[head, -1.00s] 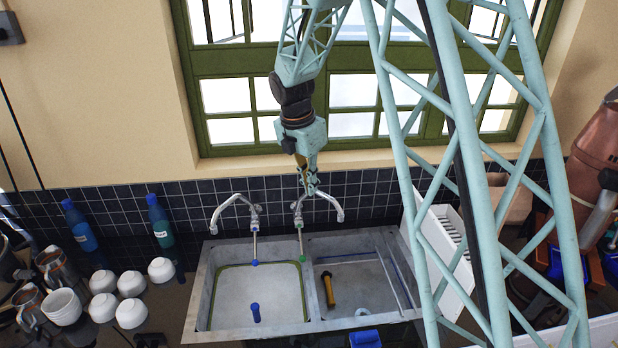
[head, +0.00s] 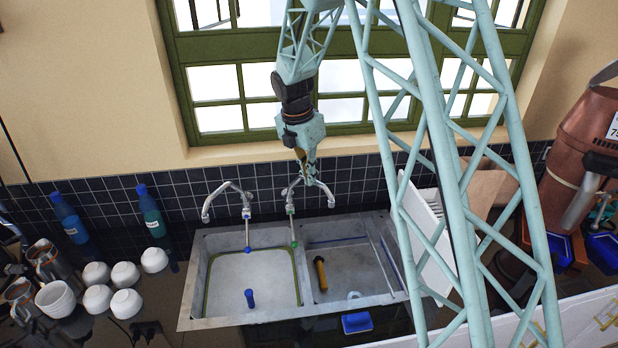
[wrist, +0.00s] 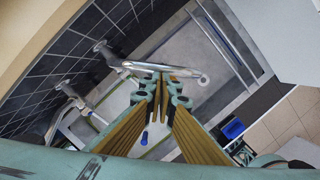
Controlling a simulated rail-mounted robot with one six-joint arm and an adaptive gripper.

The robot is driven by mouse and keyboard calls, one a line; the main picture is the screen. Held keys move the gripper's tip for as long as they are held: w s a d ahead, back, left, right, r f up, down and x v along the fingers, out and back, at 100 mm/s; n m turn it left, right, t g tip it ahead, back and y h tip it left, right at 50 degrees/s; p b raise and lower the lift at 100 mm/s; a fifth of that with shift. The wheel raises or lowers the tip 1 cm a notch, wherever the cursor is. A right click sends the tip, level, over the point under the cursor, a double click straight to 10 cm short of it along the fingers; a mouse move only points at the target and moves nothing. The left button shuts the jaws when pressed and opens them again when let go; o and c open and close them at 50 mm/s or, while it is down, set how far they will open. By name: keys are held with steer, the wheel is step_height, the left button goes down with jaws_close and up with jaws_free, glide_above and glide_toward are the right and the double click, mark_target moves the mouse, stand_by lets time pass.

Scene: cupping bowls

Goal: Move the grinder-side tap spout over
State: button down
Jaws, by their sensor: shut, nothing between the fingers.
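Two chrome taps stand at the back of the sink. The right tap's curved spout (head: 329,198) points to the right, over the right basin. The left tap's spout (head: 207,212) points left. My gripper (head: 314,181) is at the right tap, with its fingers pointing down by the spout. In the wrist view the shut, empty fingertips (wrist: 163,77) are right beside the right spout (wrist: 185,72), which crosses just beyond them. I cannot tell whether they touch it. A copper machine (head: 592,125), possibly the grinder, stands at the far right.
The metal sink (head: 190,290) has two basins. A blue-topped peg (head: 249,298) is in the left basin and a yellow-handled tool (head: 320,274) in the right. White bowls (head: 125,275) and blue bottles (head: 70,220) stand left. A white rack (head: 425,225) is right of the sink.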

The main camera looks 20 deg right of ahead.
steer(key=shift+w+d+f+p, duration=0.1)
steer(key=shift+w+d+p, duration=0.3)
steer(key=shift+d, duration=0.3)
steer(key=shift+s+a, duration=0.1)
steer(key=shift+s, duration=0.05)
steer(key=s+a+v, duration=0.1)
steer(key=a+v, duration=0.1)
steer(key=v, duration=1)
steer(key=shift+s+b, duration=0.3)
steer(key=shift+s, duration=0.05)
steer(key=shift+a+f, duration=0.1)
